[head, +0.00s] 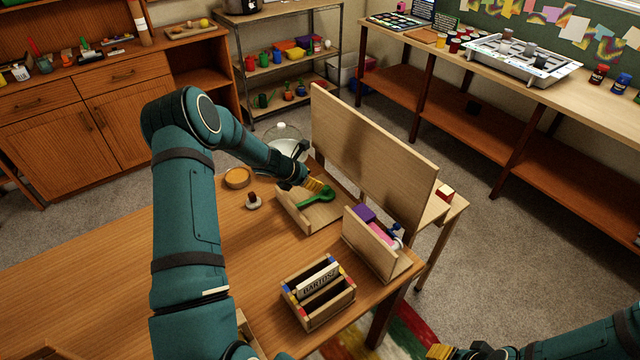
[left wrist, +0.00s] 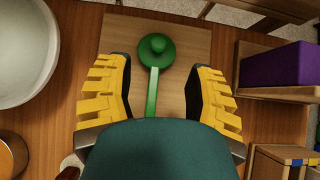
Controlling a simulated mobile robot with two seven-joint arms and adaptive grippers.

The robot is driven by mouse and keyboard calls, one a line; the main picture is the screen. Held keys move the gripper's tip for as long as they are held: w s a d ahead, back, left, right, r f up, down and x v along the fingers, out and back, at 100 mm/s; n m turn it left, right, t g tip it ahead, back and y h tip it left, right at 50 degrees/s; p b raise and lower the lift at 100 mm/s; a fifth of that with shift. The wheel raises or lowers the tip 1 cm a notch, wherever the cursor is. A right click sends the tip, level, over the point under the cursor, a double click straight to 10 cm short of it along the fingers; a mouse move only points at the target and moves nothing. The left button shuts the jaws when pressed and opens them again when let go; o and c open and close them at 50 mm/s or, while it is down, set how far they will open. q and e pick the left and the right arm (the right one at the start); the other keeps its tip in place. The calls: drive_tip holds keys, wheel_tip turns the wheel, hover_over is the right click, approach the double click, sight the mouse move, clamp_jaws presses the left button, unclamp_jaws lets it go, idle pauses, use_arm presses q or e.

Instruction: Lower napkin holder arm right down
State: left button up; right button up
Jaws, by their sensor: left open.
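The napkin holder (head: 293,219) is a light wooden stand on the table, in front of an upright wooden panel. Its green arm (head: 318,196) has a round, knobbed end. In the left wrist view the arm (left wrist: 152,90) runs between my fingers, with its disc over the wooden base (left wrist: 195,35). My left gripper (head: 308,185) is over the holder, its yellow fingers (left wrist: 157,100) open on either side of the arm. I see no clear contact, and the arm's near end is hidden behind my gripper body. My right gripper (head: 440,351) shows only partly at the bottom edge.
The tall panel (head: 370,150) stands close behind the holder. A wooden bin (head: 368,246) with purple and pink items is to its right, and a labelled box (head: 318,318) is in front. A white bowl (left wrist: 22,50) and round wooden dish (head: 237,178) are left.

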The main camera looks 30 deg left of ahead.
use_arm(q)
drive_tip(key=shift+v, duration=1.3)
